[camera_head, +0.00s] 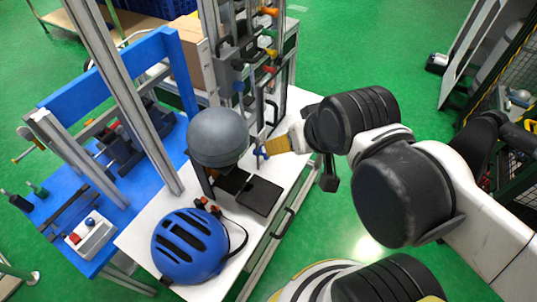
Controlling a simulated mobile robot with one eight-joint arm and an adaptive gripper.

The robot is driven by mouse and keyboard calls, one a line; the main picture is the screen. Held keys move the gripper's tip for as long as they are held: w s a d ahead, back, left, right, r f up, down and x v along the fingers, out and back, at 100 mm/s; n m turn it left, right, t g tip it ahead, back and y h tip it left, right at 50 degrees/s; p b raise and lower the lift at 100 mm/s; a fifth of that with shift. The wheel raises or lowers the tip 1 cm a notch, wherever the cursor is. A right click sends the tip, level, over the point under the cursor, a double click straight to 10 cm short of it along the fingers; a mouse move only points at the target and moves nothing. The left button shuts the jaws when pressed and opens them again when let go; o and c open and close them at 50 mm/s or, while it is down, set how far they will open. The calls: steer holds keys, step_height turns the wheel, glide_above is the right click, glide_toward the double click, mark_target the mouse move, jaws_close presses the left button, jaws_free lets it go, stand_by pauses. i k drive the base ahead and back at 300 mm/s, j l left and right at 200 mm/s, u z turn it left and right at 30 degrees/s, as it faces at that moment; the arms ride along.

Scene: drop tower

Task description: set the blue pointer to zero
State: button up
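A small blue part (261,152), which looks like the blue pointer, is beside the drop tower's upright, right of the grey dome-shaped headform (217,136). My gripper (272,147), with a yellowish finger side, comes in from the right. Its tip is right at the blue part, touching or very close; I cannot tell which. The finger gap is hidden at this angle and size, so its opening does not show. A scale and its zero mark cannot be read in this view.
A blue helmet (190,245) lies on the white table (136,241) in front of the headform. A dark plate (259,196) is under the tower. A blue bench (118,190) with a button box (90,235) stands at left. Green floor is open behind my arm.

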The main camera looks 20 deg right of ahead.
mark_target(260, 153)
steer(key=k+l, duration=0.15)
steer(key=l, duration=0.25)
steer(key=k+l+u, duration=0.1)
steer(key=l, duration=0.25)
steer(key=k+l, duration=0.2)
steer(key=l, duration=0.2)
steer(key=k+l+u, duration=0.15)
steer(key=l, duration=0.2)
